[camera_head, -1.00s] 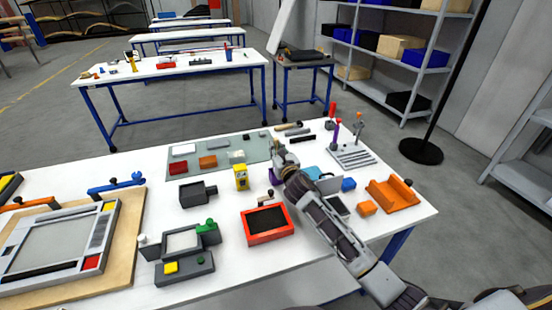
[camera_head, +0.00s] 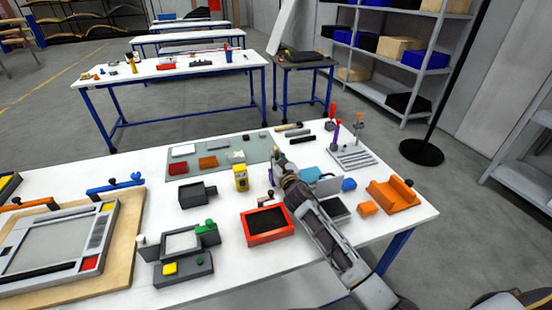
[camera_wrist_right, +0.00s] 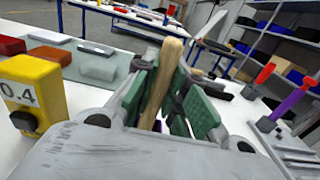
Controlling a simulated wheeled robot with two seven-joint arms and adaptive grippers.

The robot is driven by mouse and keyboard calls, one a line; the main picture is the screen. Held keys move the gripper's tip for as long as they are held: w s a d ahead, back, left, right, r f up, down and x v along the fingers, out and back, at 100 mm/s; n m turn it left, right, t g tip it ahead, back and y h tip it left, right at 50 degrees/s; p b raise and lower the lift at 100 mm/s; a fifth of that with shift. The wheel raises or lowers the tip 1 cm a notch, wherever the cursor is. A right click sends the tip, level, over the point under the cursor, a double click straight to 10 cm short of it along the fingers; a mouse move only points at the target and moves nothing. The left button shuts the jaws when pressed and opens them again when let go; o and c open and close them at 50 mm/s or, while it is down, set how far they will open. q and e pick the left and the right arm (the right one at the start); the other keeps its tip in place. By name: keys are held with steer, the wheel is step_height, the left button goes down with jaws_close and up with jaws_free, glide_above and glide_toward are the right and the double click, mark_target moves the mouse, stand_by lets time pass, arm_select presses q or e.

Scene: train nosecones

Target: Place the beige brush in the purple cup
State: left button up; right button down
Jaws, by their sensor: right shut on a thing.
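My right gripper (camera_head: 276,160) is over the middle of the white table, between the yellow device and the blue items. In the right wrist view its green-padded fingers (camera_wrist_right: 165,92) are shut on the beige brush (camera_wrist_right: 167,68). The brush's pale wooden handle stands up between the pads, slightly tilted; its lower end is hidden by the gripper. A small purple patch, which looks like the purple cup (camera_head: 271,177), shows just beside and below the gripper in the head view. It is mostly hidden. My left gripper is not in view.
A yellow device (camera_head: 241,178) stands left of the gripper, with a red-framed tray (camera_head: 268,226) in front. A grey-green mat (camera_head: 218,150) with small blocks lies behind. A screwdriver rack (camera_head: 352,157) and an orange holder (camera_head: 391,193) stand to the right.

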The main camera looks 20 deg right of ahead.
steer(key=shift+f, duration=0.15)
steer(key=c, duration=1.5)
jaws_free()
steer(key=shift+s, duration=0.1)
steer(key=shift+s+d+r+b, duration=0.1)
steer(key=shift+s+d+b, duration=0.05)
steer(key=shift+s, duration=2.8)
steer(key=shift+s+d+r+b, duration=0.1)
steer(key=shift+s+b, duration=0.05)
steer(key=shift+s, duration=2.8)
